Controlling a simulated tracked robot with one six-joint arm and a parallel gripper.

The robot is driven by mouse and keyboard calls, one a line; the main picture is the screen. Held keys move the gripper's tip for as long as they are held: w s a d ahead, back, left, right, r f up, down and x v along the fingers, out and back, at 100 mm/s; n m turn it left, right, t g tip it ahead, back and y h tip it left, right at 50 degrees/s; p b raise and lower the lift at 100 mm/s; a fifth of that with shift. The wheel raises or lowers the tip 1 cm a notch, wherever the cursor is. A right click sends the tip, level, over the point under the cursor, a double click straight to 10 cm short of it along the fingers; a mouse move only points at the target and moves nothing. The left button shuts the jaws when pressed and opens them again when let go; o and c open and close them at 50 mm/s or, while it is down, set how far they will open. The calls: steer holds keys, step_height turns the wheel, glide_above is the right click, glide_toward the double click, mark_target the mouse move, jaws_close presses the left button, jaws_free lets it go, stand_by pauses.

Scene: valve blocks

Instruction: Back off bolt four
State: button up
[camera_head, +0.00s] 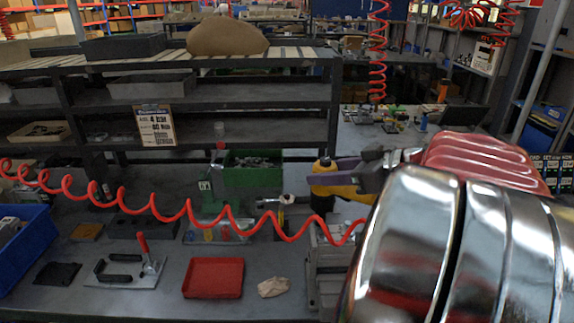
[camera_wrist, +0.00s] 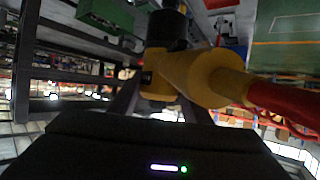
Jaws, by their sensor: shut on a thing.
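My gripper (camera_head: 368,172) is shut on a yellow and black power tool (camera_head: 335,183), held above the bench at the right of the head view. In the wrist view the tool's yellow body (camera_wrist: 190,75) sits between the fingers, with its dark end pointing up the picture and a red hose leaving to the right. A grey metal block (camera_head: 328,262) stands on the bench below the tool, partly hidden by my arm. I cannot make out bolt four or any single bolt head. Whether the tool touches the block is hidden.
A coiled red hose (camera_head: 190,212) hangs across the bench. A red tray (camera_head: 213,278), a beige cloth (camera_head: 273,287) and a plate with a red-handled clamp (camera_head: 125,270) lie in front. A green bin (camera_head: 252,172) and shelves with a printed sign (camera_head: 157,126) stand behind.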

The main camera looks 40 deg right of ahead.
mark_target(329, 160)
steer(key=shift+r, duration=0.25)
steer(key=shift+r, duration=2.9)
steer(key=shift+s, duration=0.1)
